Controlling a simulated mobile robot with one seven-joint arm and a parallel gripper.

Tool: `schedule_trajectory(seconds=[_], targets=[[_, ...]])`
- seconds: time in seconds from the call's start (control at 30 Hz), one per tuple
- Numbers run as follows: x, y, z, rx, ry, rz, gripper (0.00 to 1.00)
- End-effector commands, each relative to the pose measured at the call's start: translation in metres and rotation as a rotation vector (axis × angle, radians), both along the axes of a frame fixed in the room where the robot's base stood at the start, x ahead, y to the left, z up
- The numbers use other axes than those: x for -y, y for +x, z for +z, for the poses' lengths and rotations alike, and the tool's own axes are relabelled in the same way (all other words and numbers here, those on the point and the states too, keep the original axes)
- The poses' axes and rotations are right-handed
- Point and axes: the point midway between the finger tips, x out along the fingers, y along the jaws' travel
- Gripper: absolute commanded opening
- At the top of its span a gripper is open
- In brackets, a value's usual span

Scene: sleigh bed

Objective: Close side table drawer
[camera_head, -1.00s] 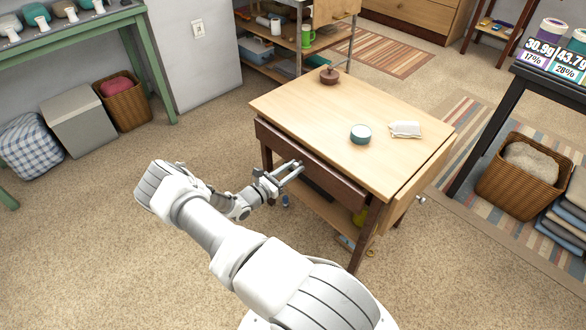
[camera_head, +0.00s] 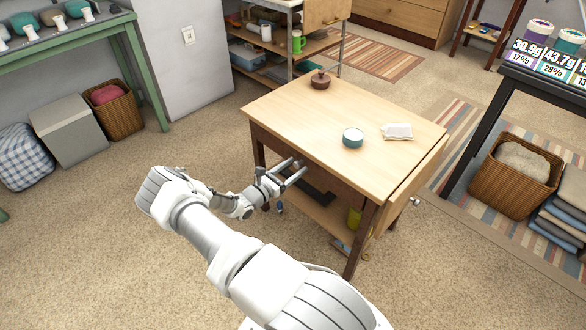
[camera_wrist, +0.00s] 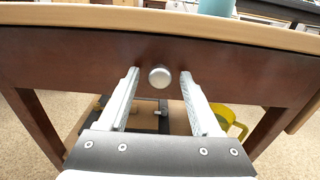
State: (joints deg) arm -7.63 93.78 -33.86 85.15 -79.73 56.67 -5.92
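The side table (camera_head: 315,105) has a light wood top and a dark brown drawer front (camera_head: 340,184) under its near edge. The front looks about flush with the top in the head view. In the wrist view the drawer front (camera_wrist: 75,62) fills the upper part, with a round silver knob (camera_wrist: 159,77) at its middle. My gripper (camera_head: 299,168) is at the drawer front. In the wrist view my gripper (camera_wrist: 160,73) is open, with one finger on each side of the knob and apart from it. I cannot tell whether the fingertips touch the front.
On the tabletop are a teal-rimmed cup (camera_head: 353,138), a white cloth-like item (camera_head: 397,132) and a brown pot (camera_head: 320,80). A second knob (camera_head: 415,202) sticks out at the table's right side. Carpet left of the table is clear.

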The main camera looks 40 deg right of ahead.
Motion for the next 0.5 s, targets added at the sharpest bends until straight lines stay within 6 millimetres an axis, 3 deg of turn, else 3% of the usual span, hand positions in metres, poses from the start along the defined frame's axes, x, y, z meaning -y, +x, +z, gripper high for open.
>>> schedule_trajectory(seconds=[0.27, 0.37, 0.5], targets=[[-0.004, 0.0, 0.001, 0.0, 0.0, 0.001, 0.65], [-0.015, 0.0, 0.001, 0.0, 0.001, 0.002, 0.65], [-0.045, 0.0, 0.002, 0.0, 0.002, 0.004, 0.65]])
